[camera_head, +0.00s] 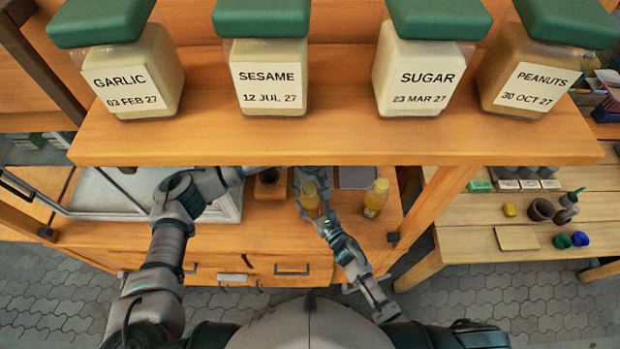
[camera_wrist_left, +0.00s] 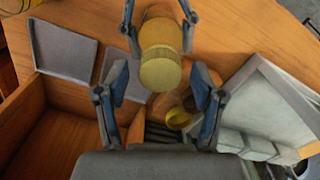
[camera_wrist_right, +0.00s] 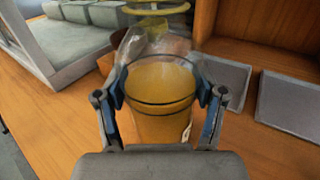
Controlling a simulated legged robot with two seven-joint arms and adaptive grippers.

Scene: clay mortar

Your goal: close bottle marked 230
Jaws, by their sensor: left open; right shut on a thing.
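A small bottle (camera_head: 310,200) with amber contents and a yellow top stands on the lower worktop. My right gripper (camera_wrist_right: 162,88) is shut around its body. The right wrist view shows its clear shoulder, a white tag at the side and a yellow ring at the upper edge. I cannot read its marking or tell how its top is seated. My left gripper (camera_wrist_left: 160,80) is open behind the bottle, its fingers apart on either side of the yellow top in the left wrist view. A second yellow-topped bottle (camera_head: 376,198) stands to the right.
Flat grey trays (camera_wrist_left: 62,50) lie close by. A shelf (camera_head: 330,145) with labelled jars overhangs the worktop. A glass-sided case (camera_head: 110,195) is at left.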

